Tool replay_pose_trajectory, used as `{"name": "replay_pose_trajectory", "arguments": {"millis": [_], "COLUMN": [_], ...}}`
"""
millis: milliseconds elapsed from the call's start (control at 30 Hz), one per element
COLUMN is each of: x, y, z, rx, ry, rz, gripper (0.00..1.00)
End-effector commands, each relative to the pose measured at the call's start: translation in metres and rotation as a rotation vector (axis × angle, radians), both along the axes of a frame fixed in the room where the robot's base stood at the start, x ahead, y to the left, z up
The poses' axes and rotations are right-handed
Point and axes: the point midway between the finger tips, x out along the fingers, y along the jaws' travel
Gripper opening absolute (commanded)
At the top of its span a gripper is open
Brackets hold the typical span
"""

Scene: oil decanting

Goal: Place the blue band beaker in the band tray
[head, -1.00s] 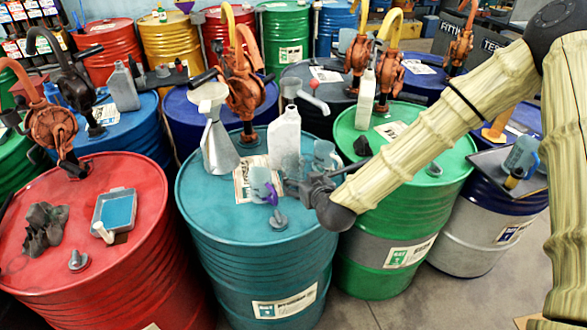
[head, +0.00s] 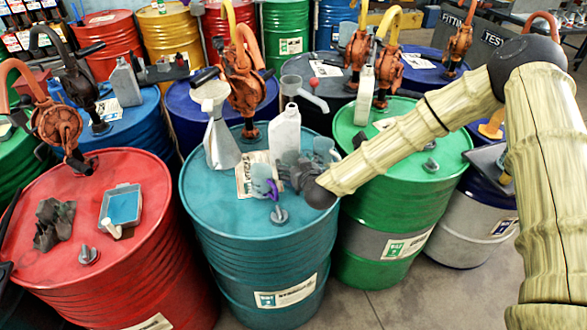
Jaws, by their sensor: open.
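My gripper (head: 290,174) is open, low over the teal drum. It is close to a pale grey-blue beaker with a purple handle (head: 262,181) on its left. Another pale grey-blue beaker (head: 325,149) stands just behind it. I cannot tell whether the gripper touches either one, or which carries a blue band. A shallow grey tray with a blue inside (head: 120,207) lies on the red drum, a pale handle-like piece at its front. A dark tray (head: 487,156) on the far right drum is mostly hidden by my arm.
A white jug (head: 285,132) and a metal funnel can (head: 219,140) stand behind the gripper on the teal drum (head: 212,187). A grey bung (head: 279,214) is in front. Orange hand pumps (head: 245,90) rise behind. Dark grey gloves (head: 53,222) lie on the red drum.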

Motion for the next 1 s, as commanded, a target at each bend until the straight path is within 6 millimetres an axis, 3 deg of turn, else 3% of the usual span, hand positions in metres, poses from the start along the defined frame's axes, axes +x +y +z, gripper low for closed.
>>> {"name": "replay_pose_trajectory", "arguments": {"millis": [200,500,800,1000], "x": [0.014,0.015,0.015,0.015], "y": [0.005,0.005,0.005,0.005], "z": [-0.006,-0.007,-0.007,-0.007], "rx": [0.0,0.0,0.0,0.0], "ry": [0.001,0.0,0.0,0.0], "rz": [0.0,0.0,0.0,0.0], "gripper": [0.82,0.82,0.31,0.27]}}
